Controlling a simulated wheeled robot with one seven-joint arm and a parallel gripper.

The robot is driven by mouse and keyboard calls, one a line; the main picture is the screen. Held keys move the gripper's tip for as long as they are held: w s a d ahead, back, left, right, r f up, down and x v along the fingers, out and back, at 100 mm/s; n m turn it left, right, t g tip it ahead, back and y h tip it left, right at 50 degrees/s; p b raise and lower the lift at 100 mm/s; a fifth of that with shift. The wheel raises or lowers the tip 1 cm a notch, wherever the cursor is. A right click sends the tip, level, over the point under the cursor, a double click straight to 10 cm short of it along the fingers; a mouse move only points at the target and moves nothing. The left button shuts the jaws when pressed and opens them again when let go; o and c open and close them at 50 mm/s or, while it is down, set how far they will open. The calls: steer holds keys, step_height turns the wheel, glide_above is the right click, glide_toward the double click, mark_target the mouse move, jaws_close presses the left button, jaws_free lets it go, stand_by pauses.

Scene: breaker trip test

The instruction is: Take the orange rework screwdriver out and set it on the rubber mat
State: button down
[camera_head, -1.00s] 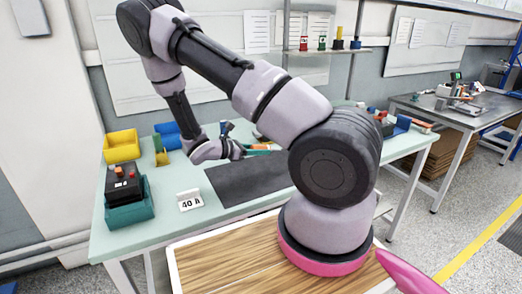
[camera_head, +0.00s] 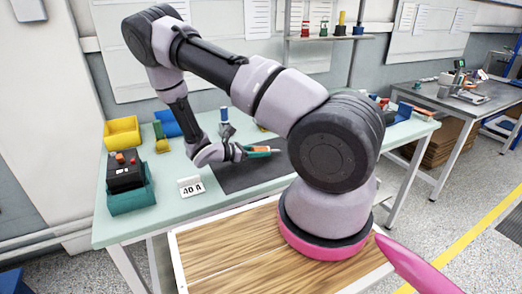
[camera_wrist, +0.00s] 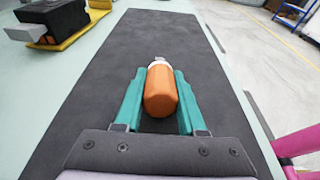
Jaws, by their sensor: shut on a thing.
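The orange screwdriver (camera_head: 262,150) is between the teal fingers of my gripper (camera_head: 244,151) in the head view. In the wrist view its orange handle (camera_wrist: 161,92) sits between both fingers of my gripper (camera_wrist: 160,98), which are shut on it. A pale collar shows at the handle's far end; the rest is hidden. The dark rubber mat (camera_head: 240,180) lies on the pale green table under my gripper, and it fills much of the wrist view (camera_wrist: 90,90). I cannot tell whether the screwdriver touches the mat.
A white "40 A" card (camera_head: 191,187) stands left of the mat. Yellow (camera_head: 122,133) and blue (camera_head: 166,124) bins stand behind. The mat's front part looks clear.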

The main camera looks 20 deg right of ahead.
steer(key=shift+c, duration=2.1)
jaws_free()
steer(key=shift+a, duration=0.1)
steer(key=v, duration=1)
steer(key=shift+a+r, duration=0.1)
steer(key=shift+a, duration=0.15)
